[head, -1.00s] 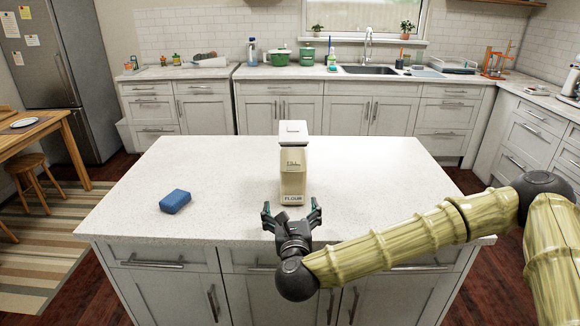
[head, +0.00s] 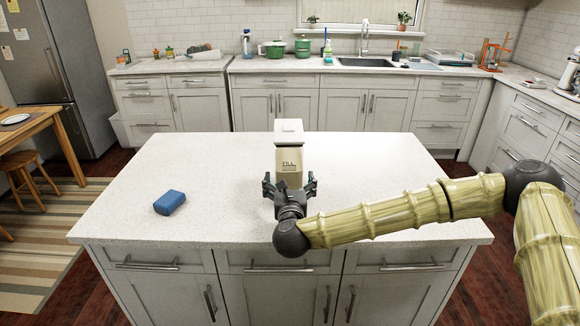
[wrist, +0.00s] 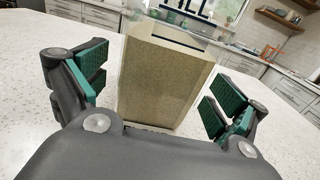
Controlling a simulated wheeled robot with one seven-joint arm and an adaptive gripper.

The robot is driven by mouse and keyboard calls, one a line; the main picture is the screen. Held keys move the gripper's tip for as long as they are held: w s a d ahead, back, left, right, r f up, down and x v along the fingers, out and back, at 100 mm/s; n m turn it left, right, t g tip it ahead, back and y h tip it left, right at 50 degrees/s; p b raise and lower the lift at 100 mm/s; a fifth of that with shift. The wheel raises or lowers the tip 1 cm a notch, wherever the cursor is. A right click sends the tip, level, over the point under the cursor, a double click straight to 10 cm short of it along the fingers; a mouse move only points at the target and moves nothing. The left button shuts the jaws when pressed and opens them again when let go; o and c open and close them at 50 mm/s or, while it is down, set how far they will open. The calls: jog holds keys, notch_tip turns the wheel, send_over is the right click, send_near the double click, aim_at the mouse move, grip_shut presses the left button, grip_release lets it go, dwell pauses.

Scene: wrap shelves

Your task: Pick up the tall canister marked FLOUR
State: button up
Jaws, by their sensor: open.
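The tall canister (head: 290,153) stands upright on the white island counter, with a white lid and a tan body. My gripper (head: 289,186) is open at the canister's near side. In the wrist view the canister (wrist: 163,82) stands between the two spread green-padded fingers (wrist: 155,90), with a gap on each side. Neither finger visibly touches it.
A blue block (head: 169,202) lies on the counter (head: 370,170) to the left, apart from the canister. The counter around the canister is otherwise clear. The sink counter (head: 215,66) is far behind.

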jog(key=shift+w+p, duration=0.3)
jog(key=shift+w, duration=1.3)
jog(key=c, duration=1.9)
jog(key=shift+r, duration=0.1)
